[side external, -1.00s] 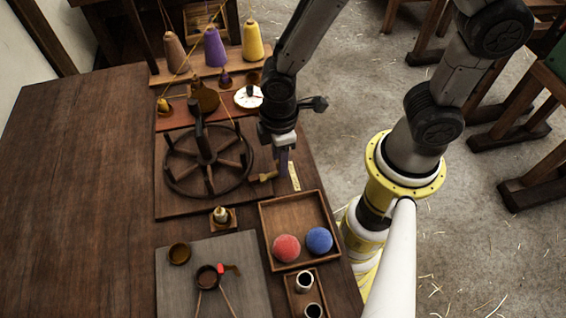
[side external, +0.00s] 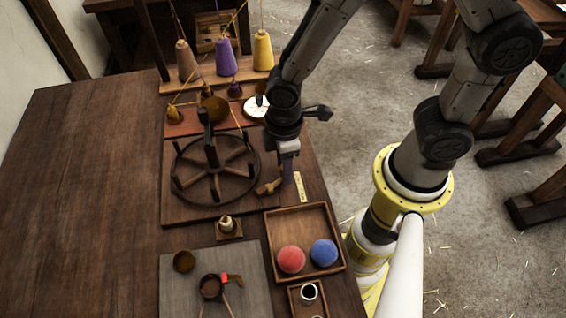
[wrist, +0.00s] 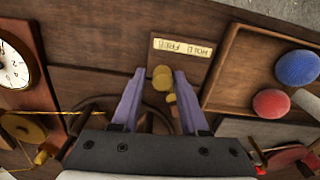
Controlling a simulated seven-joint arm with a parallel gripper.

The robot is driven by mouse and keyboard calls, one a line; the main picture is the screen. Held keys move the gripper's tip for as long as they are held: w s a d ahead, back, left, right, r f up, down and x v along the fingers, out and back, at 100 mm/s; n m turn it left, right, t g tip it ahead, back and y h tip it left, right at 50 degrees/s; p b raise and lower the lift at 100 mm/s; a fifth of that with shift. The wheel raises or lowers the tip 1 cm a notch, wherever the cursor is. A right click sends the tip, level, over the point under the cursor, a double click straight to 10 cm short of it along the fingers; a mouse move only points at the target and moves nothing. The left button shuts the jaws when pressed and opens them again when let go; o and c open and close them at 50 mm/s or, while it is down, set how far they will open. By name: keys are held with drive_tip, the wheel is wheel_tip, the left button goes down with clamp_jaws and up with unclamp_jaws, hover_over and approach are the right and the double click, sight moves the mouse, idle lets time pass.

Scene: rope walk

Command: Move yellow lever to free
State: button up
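The yellow lever shows in the wrist view as a brassy rounded knob (wrist: 162,78) between my fingertips. In the side view its brassy end (side external: 266,188) sits low beside the spoked wheel. In the side view my gripper (side external: 288,175) points down beside the lever. The lever's base is partly hidden.
The spoked wheel (side external: 216,170) stands close to the left. A wooden tray (side external: 275,226) with a red ball (side external: 291,259) and a blue ball (side external: 323,252) lies in front. A white dial (side external: 254,106) and several yarn cones are behind. The table's left side is clear.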

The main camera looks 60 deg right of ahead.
drive_tip(key=shift+r, duration=0.1)
drive_tip(key=shift+r, duration=3.45)
